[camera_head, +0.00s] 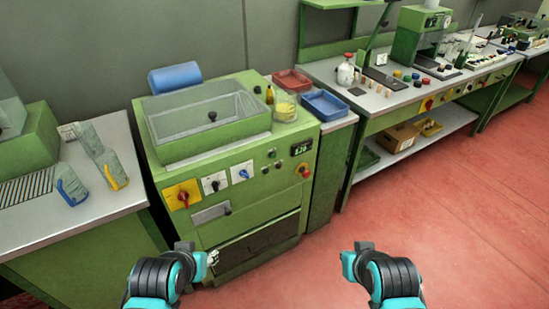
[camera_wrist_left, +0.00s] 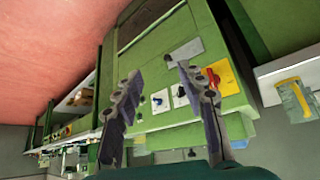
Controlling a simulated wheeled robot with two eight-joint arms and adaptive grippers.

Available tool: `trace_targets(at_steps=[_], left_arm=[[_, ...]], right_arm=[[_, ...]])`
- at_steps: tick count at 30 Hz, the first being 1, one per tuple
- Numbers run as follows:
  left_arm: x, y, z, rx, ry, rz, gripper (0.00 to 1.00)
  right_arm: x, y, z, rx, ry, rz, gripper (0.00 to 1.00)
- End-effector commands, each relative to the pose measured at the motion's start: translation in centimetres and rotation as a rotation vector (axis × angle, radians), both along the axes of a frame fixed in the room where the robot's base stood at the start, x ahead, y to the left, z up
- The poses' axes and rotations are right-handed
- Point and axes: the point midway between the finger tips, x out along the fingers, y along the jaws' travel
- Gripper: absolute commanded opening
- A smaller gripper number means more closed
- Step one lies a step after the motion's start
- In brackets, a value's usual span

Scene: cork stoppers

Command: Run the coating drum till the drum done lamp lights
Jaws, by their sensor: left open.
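The green coating machine (camera_head: 222,145) stands ahead, with a clear-lidded basin (camera_head: 205,112) on top. I cannot tell which is the done lamp, or whether any is lit. My left gripper (camera_head: 212,258) is open and empty below the panel; its wrist view shows the fingers (camera_wrist_left: 160,74) apart before the panel. My right gripper (camera_head: 348,264) is over the floor; its jaws are unclear.
A blue cylinder (camera_head: 175,78) is at the machine's back left. A yellow-filled tub (camera_head: 285,107) stands on its right. Right of the machine are red (camera_head: 291,80) and blue trays (camera_head: 325,104). The red floor is clear.

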Motion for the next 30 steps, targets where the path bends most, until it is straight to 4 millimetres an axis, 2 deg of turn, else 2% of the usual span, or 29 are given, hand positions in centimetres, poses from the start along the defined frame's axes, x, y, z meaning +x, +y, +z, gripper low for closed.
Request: trace_targets(at_steps=[1,3,4,30], left_arm=[[0.00,0.00,0.00,0.000,0.000,0.000,0.20],[0.00,0.00,0.00,0.000,0.000,0.000,0.01],[0.00,0.00,0.00,0.000,0.000,0.000,0.00],[0.00,0.00,0.00,0.000,0.000,0.000,0.00]], right_arm=[[0.00,0.00,0.00,0.000,0.000,0.000,0.00],[0.00,0.00,0.00,0.000,0.000,0.000,0.00],[0.00,0.00,0.00,0.000,0.000,0.000,0.00],[0.00,0.00,0.00,0.000,0.000,0.000,0.00]])
